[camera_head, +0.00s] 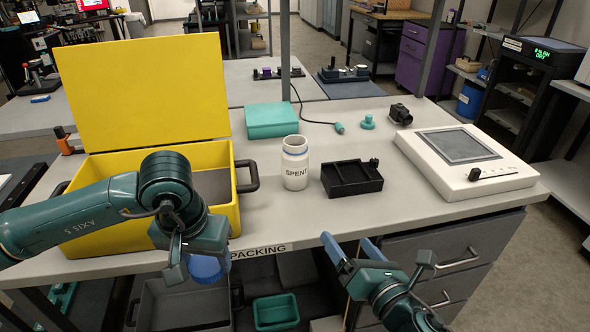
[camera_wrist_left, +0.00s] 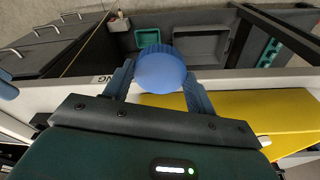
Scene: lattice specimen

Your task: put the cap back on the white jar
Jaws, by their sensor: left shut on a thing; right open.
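The white jar (camera_head: 295,168), labelled SPENT, stands upright on the table right of the yellow case. Its top is uncapped, with a blue ring at the neck. My left gripper (camera_head: 203,264) is shut on the blue cap (camera_head: 208,268), in front of the table's front edge and left of the jar. In the left wrist view the cap (camera_wrist_left: 160,70) sits between the two blue fingers. My right gripper (camera_head: 348,248) is open and empty, in front of the table edge and right of the jar.
The open yellow case (camera_head: 235,215) is close behind my left gripper. A black tray (camera_head: 352,187) stands right of the jar, a teal box (camera_head: 271,121) behind it. A white device (camera_head: 470,187) is at the right. Bins, including a green one (camera_head: 276,312), sit below the table edge.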

